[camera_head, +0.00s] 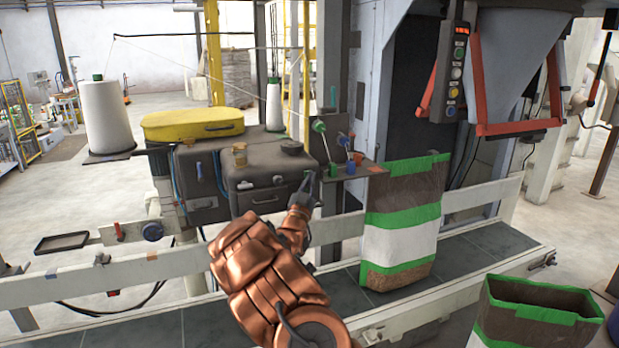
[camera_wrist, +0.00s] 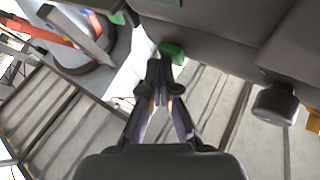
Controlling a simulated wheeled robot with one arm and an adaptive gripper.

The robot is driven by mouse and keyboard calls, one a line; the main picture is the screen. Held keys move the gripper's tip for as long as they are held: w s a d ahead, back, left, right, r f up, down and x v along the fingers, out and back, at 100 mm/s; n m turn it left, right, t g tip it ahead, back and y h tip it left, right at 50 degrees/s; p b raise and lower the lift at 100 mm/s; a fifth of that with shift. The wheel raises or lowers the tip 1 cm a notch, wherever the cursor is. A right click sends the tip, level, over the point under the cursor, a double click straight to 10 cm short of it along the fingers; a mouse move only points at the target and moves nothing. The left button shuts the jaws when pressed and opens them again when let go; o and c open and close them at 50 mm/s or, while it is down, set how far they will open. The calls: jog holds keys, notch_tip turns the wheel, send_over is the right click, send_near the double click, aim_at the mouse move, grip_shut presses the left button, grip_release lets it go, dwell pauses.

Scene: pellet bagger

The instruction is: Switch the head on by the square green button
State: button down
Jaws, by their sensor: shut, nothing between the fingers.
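The dark grey sewing head (camera_head: 262,188) stands beside the conveyor, left of the filled bag. A small square green button (camera_wrist: 172,52) sticks out from its dark housing in the wrist view.
Green, red and blue knobs on levers (camera_head: 319,127) stand just right of the head. A brown, white and green bag (camera_head: 401,225) stands on the conveyor (camera_head: 475,253). A control box with lit buttons (camera_head: 455,73) hangs upper right. A dark round knob (camera_wrist: 275,104) juts out nearby.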

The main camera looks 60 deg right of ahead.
jog(key=shift+s+a+b, duration=0.5)
jog(key=shift+s+b, duration=0.3)
jog(key=s+a+b, duration=0.2)
jog(key=s+b, duration=0.1)
jog(key=s+a+b, duration=0.1)
jog(key=s, duration=0.1)
jog(key=shift+a+b, duration=0.15)
jog(key=shift+b, duration=0.15)
dwell(0.4)
dwell(0.4)
